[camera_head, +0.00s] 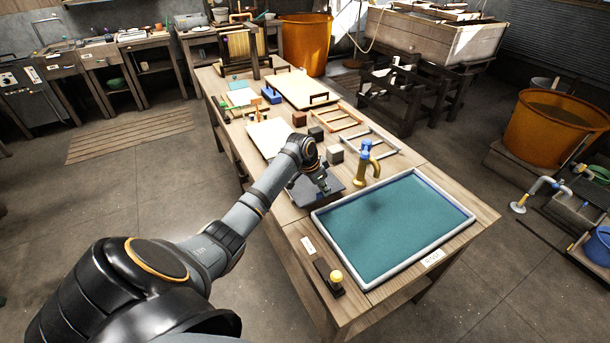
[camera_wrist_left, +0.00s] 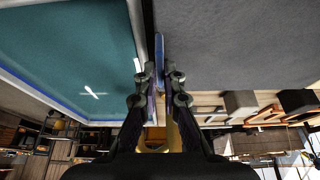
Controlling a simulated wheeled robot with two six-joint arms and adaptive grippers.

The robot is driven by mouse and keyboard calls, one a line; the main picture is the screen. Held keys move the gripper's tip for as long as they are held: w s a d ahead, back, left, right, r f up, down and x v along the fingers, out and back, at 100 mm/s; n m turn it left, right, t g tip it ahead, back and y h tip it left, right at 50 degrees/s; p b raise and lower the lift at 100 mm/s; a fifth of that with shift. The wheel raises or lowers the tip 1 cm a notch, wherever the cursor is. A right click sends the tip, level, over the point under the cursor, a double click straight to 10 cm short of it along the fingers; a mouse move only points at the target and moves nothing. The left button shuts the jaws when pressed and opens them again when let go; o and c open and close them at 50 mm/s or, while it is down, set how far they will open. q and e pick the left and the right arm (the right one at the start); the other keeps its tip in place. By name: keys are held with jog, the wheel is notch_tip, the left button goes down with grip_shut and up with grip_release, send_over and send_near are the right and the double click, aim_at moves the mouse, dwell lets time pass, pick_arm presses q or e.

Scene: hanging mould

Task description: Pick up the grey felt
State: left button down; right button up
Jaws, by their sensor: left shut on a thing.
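The grey felt (camera_head: 304,193) is a dark grey flat sheet on the wooden table, just left of the water tray. It fills the upper right of the left wrist view (camera_wrist_left: 240,45). My left gripper (camera_head: 325,184) is at the felt's right side, between it and the tray. The fingers hide the exact grip. My right gripper is in neither view.
The white-rimmed tray (camera_head: 316,222) of green water lies close to the right of the gripper. A brass tap with a blue top (camera_head: 366,153) stands behind. Wooden frames (camera_head: 371,141) and small blocks (camera_head: 336,154) lie beyond. A yellow-knobbed stamp (camera_head: 336,279) stands near the front edge.

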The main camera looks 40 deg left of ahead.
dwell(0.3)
pick_arm(q)
jog(key=shift+r, duration=0.25)
notch_tip(320, 180, up, 2)
jog(key=shift+r+b, duration=0.1)
jog(key=shift+b, duration=0.4)
jog(key=s+a+r+p, duration=0.4)
jog(key=s+r+p, duration=0.4)
jog(key=s, duration=0.5)
jog(key=shift+w+v, duration=0.2)
jog(key=shift+v, duration=1)
